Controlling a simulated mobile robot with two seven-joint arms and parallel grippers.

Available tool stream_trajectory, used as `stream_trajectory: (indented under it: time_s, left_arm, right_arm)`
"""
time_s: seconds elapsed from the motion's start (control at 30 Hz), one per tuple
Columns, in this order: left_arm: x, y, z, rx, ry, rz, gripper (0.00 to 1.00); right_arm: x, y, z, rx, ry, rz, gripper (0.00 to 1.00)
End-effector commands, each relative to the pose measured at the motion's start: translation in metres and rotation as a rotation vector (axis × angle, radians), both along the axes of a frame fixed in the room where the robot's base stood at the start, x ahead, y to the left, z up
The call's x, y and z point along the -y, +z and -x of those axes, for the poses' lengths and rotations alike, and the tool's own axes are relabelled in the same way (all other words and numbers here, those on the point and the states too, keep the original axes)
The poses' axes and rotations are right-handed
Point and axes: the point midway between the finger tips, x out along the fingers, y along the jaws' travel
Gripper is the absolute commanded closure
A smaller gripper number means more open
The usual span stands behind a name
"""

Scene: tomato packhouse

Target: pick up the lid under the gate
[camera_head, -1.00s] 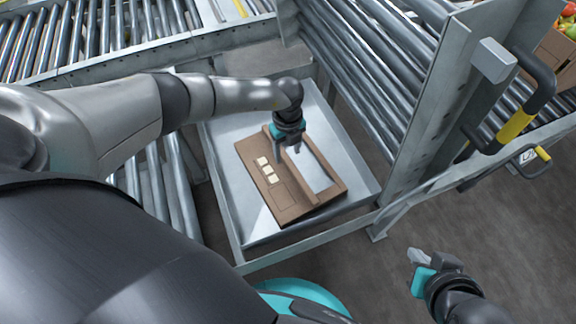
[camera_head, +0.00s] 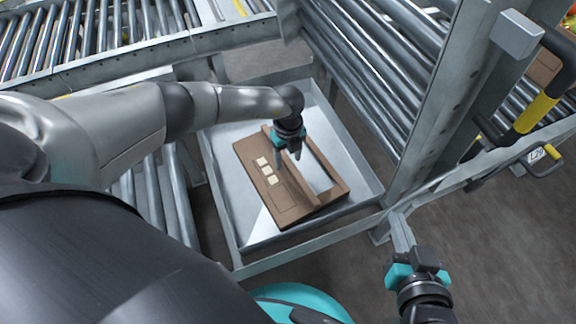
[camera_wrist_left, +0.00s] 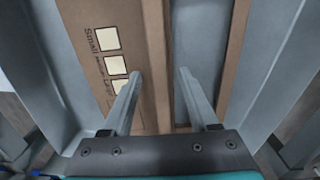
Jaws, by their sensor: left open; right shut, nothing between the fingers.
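The lid (camera_head: 292,208) is a flat brown cardboard piece with several cream squares, a raised ridge and a long opening. It lies in a grey metal tray (camera_head: 250,262) below the raised roller gate (camera_head: 462,85). My left gripper (camera_head: 288,157) is open over the lid's upper part. In the left wrist view its fingers (camera_wrist_left: 160,90) stand on either side of the ridge (camera_wrist_left: 155,60), apart from each other; contact is not clear. The printed word "Small" shows beside the squares. My right gripper (camera_head: 403,232) is shut and empty, right of the tray's front corner.
Roller conveyors run behind (camera_head: 130,25) and left (camera_head: 165,195) of the tray. A black and yellow handle (camera_head: 537,112) juts out on the gate's right. Grey floor (camera_head: 480,250) lies open at lower right.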

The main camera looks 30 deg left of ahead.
Motion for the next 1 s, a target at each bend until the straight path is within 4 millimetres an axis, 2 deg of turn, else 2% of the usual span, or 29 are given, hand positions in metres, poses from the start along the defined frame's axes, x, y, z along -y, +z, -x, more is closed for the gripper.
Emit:
stream_trajectory:
  time_s: [0.3,0.83,1.0]
  left_arm:
    - [0.0000,-0.0009,0.0002,0.000,0.000,0.000,0.40]
    - [-0.0002,-0.0008,0.0001,-0.001,0.000,-0.001,1.00]
    - [-0.0003,-0.0007,0.0001,-0.001,0.000,-0.001,1.00]
  right_arm:
    - [-0.0014,0.0006,0.0000,0.010,0.001,-0.007,1.00]
    - [-0.0011,0.0003,0.0000,0.009,0.001,-0.005,1.00]
    - [-0.0010,0.0003,0.0000,0.008,0.001,-0.005,1.00]
